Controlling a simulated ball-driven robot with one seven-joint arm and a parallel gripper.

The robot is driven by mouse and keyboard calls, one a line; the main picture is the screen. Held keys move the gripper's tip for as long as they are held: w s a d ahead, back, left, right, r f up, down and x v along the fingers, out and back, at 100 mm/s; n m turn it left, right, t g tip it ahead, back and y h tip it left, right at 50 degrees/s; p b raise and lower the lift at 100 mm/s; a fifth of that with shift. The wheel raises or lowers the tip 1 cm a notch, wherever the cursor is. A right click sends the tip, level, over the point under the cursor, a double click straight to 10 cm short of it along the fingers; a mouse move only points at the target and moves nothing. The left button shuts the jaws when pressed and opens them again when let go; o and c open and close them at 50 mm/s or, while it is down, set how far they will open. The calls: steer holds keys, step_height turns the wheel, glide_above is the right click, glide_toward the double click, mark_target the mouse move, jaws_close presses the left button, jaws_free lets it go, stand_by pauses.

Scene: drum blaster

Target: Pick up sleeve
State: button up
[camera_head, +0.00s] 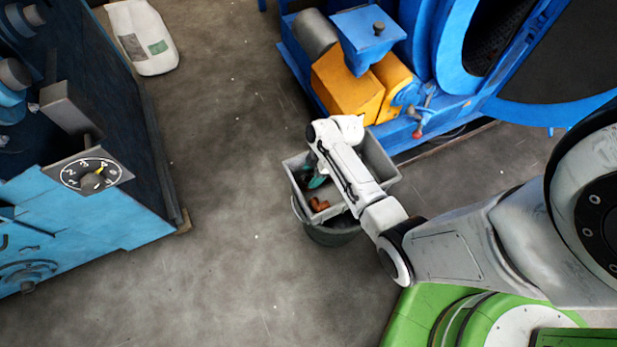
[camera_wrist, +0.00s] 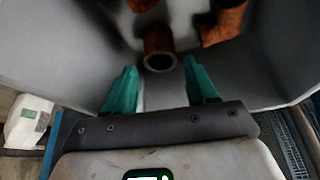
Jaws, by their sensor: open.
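A brown, copper-coloured tubular sleeve (camera_wrist: 157,42) lies in a grey bin, its round open end facing my gripper in the wrist view. My gripper (camera_wrist: 160,68), with two teal fingers, is open; the sleeve's near end shows between the fingertips. I cannot tell whether they touch it. In the head view my gripper (camera_head: 314,178) reaches down into the grey bin (camera_head: 386,163), mostly hidden by my white arm. Brown pieces (camera_head: 318,204) lie at the bin's near end; I cannot tell which is the sleeve.
Other brown pieces (camera_wrist: 226,20) lie beside the sleeve. The bin's walls stand close around my gripper. A dark bucket (camera_head: 332,236) is below the bin. A blue machine (camera_head: 460,106) with a yellow part stands behind, and a blue cabinet (camera_head: 75,215) at left. Floor between is clear.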

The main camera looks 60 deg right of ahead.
mark_target(309, 179)
steer(key=b+x, duration=0.1)
steer(key=x, duration=0.4)
steer(key=shift+s+d, duration=0.1)
steer(key=shift+c, duration=0.2)
steer(key=c, duration=0.9)
